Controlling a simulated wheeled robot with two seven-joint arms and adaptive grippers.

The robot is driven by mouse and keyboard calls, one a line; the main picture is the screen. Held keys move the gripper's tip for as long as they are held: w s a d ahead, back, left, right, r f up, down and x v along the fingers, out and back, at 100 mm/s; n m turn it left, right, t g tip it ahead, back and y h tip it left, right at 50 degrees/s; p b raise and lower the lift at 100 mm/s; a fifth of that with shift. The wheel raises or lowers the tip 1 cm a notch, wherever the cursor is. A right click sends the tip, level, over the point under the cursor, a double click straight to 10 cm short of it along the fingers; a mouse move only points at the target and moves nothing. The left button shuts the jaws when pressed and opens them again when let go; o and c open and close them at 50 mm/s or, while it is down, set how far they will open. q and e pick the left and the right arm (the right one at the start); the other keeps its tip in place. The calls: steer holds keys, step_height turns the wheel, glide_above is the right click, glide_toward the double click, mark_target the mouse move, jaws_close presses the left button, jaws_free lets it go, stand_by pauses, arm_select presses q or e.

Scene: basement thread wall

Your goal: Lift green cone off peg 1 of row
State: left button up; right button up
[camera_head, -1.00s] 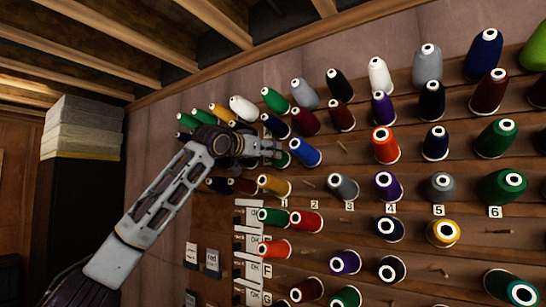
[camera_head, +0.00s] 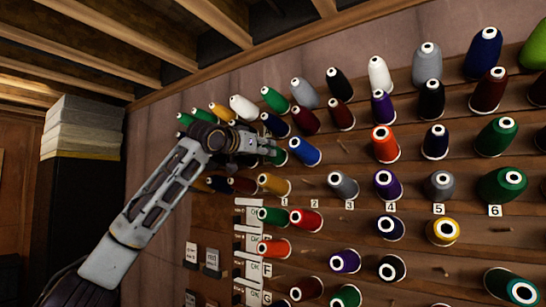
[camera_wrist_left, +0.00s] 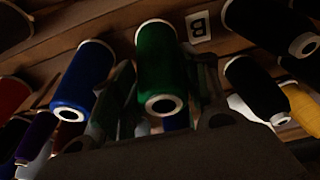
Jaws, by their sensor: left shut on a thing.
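A green cone (camera_wrist_left: 162,65) of thread with a white base rim stands at the middle of the left wrist view. My left gripper (camera_wrist_left: 160,95) has one finger on each side of it and is shut on it. In the head view my left gripper (camera_head: 272,151) reaches the left part of the wall, and only a sliver of the green cone (camera_head: 281,157) shows past the fingers. Its peg is hidden, and I cannot tell how far the cone stands from the wall. My right gripper is in neither view.
A blue cone (camera_head: 305,152) stands close on the right of the held cone. A black cone (camera_wrist_left: 265,85) stands on its other side, near a "B" label (camera_wrist_left: 198,26). Several other cones fill the wall, with some bare pegs.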

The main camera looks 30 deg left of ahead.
arm_select(q)
steer(key=s+r+b, duration=0.1)
steer(key=s+r, duration=0.1)
steer(key=s, duration=0.7)
steer(key=shift+s+a, duration=0.2)
steer(key=shift+a, duration=0.15)
stand_by(0.8)
stand_by(0.4)
steer(key=shift+s+a+r+p, duration=0.1)
steer(key=shift+s+r+p, duration=0.15)
steer(key=shift+s+r, duration=0.45)
steer(key=shift+s+r+p, duration=0.2)
steer(key=shift+s+r, duration=0.3)
steer(key=shift+s, duration=0.3)
steer(key=shift+s+r, duration=0.25)
steer(key=shift+s, duration=0.2)
